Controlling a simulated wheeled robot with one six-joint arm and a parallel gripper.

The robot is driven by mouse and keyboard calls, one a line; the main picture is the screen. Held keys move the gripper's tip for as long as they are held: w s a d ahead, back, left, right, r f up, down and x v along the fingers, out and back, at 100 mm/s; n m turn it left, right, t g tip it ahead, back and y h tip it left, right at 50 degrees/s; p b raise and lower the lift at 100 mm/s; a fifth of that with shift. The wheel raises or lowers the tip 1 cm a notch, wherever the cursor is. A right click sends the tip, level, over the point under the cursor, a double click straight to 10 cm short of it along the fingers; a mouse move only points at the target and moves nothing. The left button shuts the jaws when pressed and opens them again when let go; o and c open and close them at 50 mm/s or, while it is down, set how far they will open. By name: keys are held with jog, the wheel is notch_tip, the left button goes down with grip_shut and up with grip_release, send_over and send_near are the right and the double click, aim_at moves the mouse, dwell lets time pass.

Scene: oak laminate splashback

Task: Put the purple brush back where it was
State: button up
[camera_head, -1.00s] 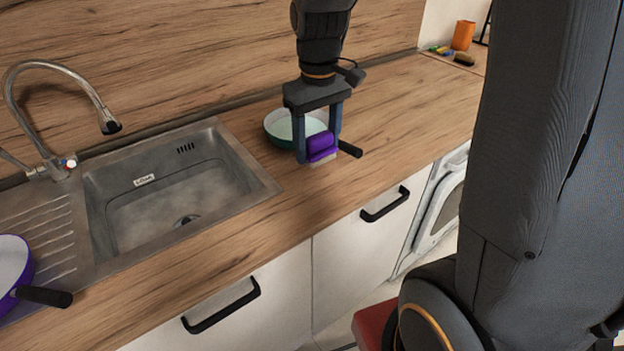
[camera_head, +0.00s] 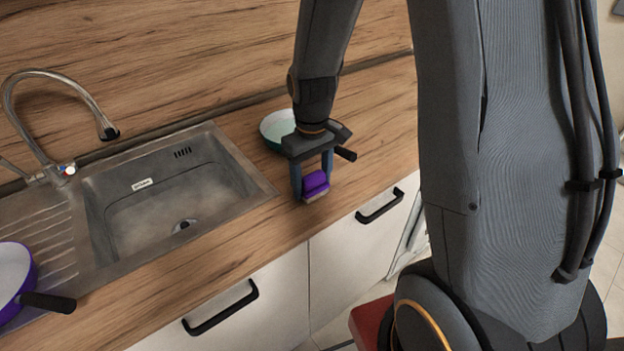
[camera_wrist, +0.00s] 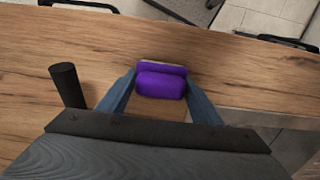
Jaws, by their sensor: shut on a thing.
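The purple brush (camera_head: 316,184) is held between the two fingers of my gripper (camera_head: 312,180), over the counter's front part, right of the sink. Its pale bristle side faces down. The brush also shows in the wrist view (camera_wrist: 161,83), with a blue finger of my gripper (camera_wrist: 160,92) on each side. I cannot tell whether the bristles touch the worktop or hang just above it.
A green pan (camera_head: 274,127) stands behind my gripper, its black handle (camera_head: 345,154) pointing right. The steel sink (camera_head: 165,190) is on the left, with a purple pan (camera_head: 12,275) on its drainboard. The counter (camera_head: 245,228) between sink and front edge is clear.

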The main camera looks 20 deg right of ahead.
aim_at(312, 174)
jog(key=shift+f, duration=0.1)
jog(key=o, duration=1)
jog(key=shift+c, duration=0.2)
notch_tip(312, 174, up, 12)
jog(key=b, duration=0.2)
jog(key=shift+b, duration=0.35)
jog(key=s+f+m+t, duration=0.1)
jog(key=s+f+m, duration=0.2)
jog(key=s+f, duration=0.4)
jog(key=s, duration=0.3)
jog(key=shift+f+m, duration=0.2)
jog(key=shift+m, duration=0.1)
jog(key=shift+w, duration=0.1)
